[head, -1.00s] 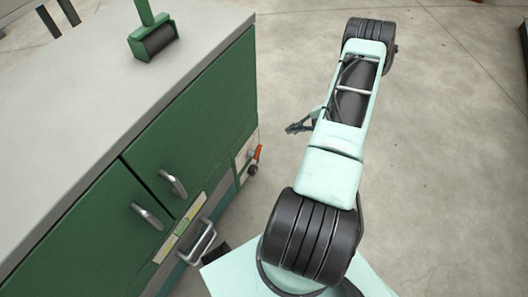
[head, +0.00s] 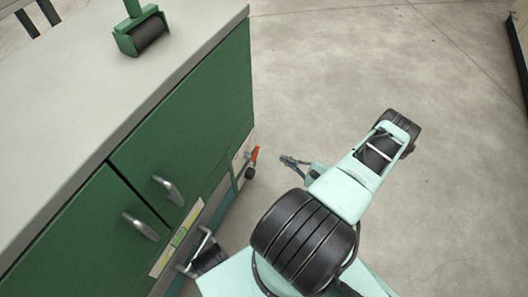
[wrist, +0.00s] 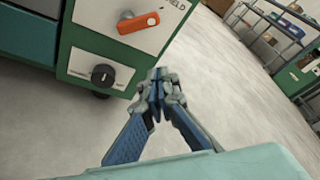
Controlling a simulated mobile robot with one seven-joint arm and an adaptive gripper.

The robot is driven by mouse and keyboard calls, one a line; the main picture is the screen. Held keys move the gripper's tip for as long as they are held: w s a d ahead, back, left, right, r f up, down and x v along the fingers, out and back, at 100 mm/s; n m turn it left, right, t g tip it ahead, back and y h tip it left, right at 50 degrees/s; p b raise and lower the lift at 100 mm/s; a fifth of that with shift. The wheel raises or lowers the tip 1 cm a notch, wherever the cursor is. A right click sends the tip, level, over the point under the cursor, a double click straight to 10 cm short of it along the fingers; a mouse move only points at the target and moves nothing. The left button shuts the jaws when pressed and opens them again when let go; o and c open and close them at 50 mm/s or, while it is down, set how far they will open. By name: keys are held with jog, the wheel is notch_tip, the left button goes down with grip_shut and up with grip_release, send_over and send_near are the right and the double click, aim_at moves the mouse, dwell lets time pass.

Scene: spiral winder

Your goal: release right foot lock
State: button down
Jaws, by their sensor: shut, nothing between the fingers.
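A black round knob (wrist: 103,75) sits on a white labelled plate (wrist: 85,66) low on the green cabinet's end, in the wrist view. Its label is too small to read surely; I cannot tell whether it is the right foot lock. In the head view the dark knob (head: 250,172) shows below an orange handle (head: 254,155). My gripper (wrist: 157,80) is shut and empty, to the right of the knob and apart from it. In the head view my gripper (head: 287,160) points left at the cabinet end, across a gap of floor.
An orange lever (wrist: 138,22) is on the upper white panel, above the knob. The green cabinet (head: 190,120) with metal handles fills the left. Open concrete floor (head: 430,180) lies to the right. A shelf rack (wrist: 275,40) stands at the back right.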

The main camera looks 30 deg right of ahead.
aim_at(255, 154)
jog(key=b+x, duration=0.3)
jog(key=x, duration=0.7)
jog(key=shift+s+a+r, duration=0.4)
jog(key=shift+a+r, duration=0.25)
jog(key=shift+r, duration=0.05)
jog(key=shift+s+a+r, duration=0.4)
jog(key=shift+a+r, duration=0.2)
jog(key=shift+r, duration=0.1)
